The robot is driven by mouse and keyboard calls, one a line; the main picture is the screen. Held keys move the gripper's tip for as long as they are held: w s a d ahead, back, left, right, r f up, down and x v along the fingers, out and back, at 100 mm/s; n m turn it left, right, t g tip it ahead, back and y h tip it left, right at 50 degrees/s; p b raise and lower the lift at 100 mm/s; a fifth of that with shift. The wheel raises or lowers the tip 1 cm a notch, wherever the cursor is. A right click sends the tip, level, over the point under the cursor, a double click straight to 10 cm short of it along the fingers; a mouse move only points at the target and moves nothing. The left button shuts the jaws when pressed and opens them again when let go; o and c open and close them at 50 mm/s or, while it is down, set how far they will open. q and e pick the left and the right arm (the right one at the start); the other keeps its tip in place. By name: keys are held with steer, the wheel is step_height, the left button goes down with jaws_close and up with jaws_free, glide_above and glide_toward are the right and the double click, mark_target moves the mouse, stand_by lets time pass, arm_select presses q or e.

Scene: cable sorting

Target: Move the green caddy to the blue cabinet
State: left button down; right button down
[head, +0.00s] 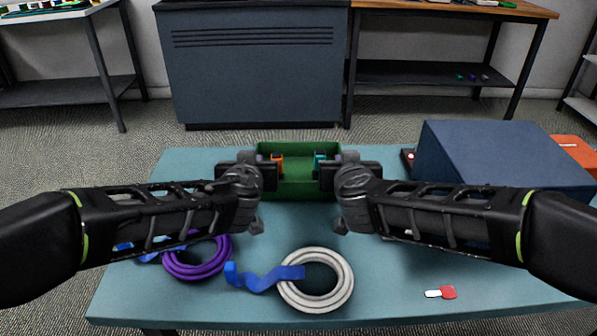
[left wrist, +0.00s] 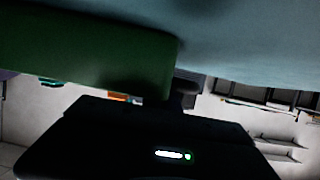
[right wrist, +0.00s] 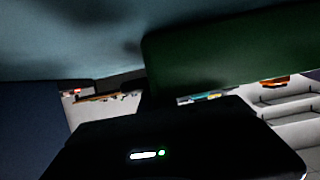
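The green caddy (head: 300,187) is at the far edge of the table, between my two grippers. An orange item (head: 278,160) and a teal item (head: 319,158) show inside it. My left gripper (head: 262,172) is at its left end and my right gripper (head: 335,172) at its right end; both look closed on the end walls, the fingertips mostly hidden. The caddy also shows close up in the left wrist view (left wrist: 85,58) and right wrist view (right wrist: 235,60). I cannot tell whether it touches the table. The blue cabinet (head: 255,75) stands on the floor beyond the table.
On the table (head: 390,285) lie a purple cable coil (head: 197,271), a white cable coil (head: 338,300) with a blue strap (head: 262,280), and a red-and-white tag (head: 446,293). A dark blue box (head: 500,158) stands at right. Carpet (head: 140,140) separates table and cabinet.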

stand_by(0.8)
